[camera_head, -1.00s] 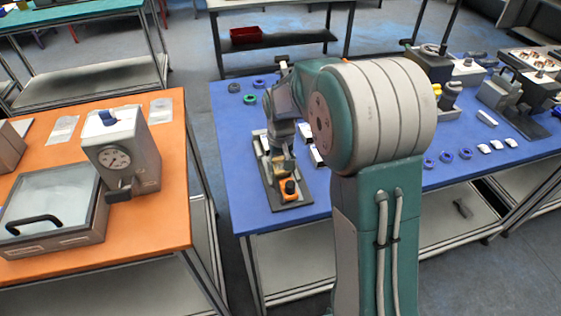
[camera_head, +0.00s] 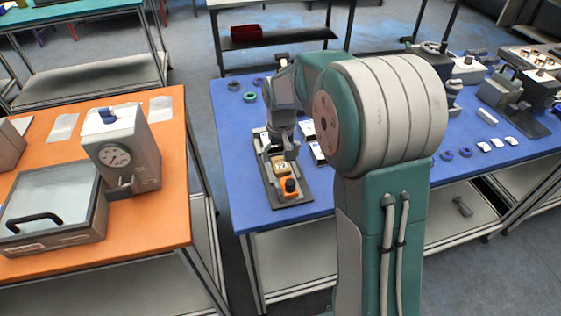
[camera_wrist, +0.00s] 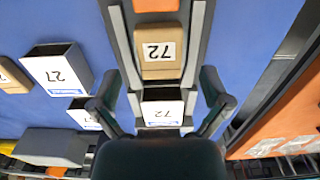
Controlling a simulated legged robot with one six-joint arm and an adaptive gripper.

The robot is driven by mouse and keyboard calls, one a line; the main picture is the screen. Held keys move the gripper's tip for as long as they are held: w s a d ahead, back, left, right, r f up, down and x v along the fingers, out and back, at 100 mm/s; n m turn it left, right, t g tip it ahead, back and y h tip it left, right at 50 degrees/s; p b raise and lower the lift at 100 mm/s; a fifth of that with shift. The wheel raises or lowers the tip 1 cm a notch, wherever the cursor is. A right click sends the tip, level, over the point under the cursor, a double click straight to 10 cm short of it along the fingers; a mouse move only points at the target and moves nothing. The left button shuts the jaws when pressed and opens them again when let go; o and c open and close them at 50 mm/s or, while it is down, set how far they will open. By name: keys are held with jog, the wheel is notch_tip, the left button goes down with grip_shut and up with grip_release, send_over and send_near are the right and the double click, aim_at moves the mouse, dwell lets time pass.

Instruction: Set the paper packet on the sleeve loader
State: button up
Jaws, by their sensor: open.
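The brown paper packet (camera_head: 281,166), with a white label reading 72, lies flat on the dark sleeve loader (camera_head: 300,201) on the blue table. In the wrist view the packet (camera_wrist: 159,68) sits between the loader's two grey side rails (camera_wrist: 196,45), beside a white open sleeve (camera_wrist: 162,117) also marked 72. An orange part (camera_head: 290,187) of the loader is at the packet's other end. My gripper (camera_head: 278,150) is just above the loader. In the wrist view its fingers (camera_wrist: 160,76) are spread wide on either side of the rails, with nothing held.
Other white sleeves, one marked 27 (camera_wrist: 56,73), stand beside the loader. Blue and green rings (camera_head: 249,98) lie at the table's back left. An orange table (camera_head: 165,200) with a gauge device (camera_head: 125,155) stands to the left across a gap.

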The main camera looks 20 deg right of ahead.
aim_at(281, 164)
jog(key=s+r+t, duration=0.1)
jog(key=s+r, duration=0.2)
jog(key=r, duration=0.4)
jog(key=s+r, duration=0.3)
jog(key=r, duration=0.4)
jog(key=s+t, duration=0.4)
jog(key=s, duration=1.5)
jog(key=shift+f+t, duration=0.2)
jog(key=shift+t, duration=0.1)
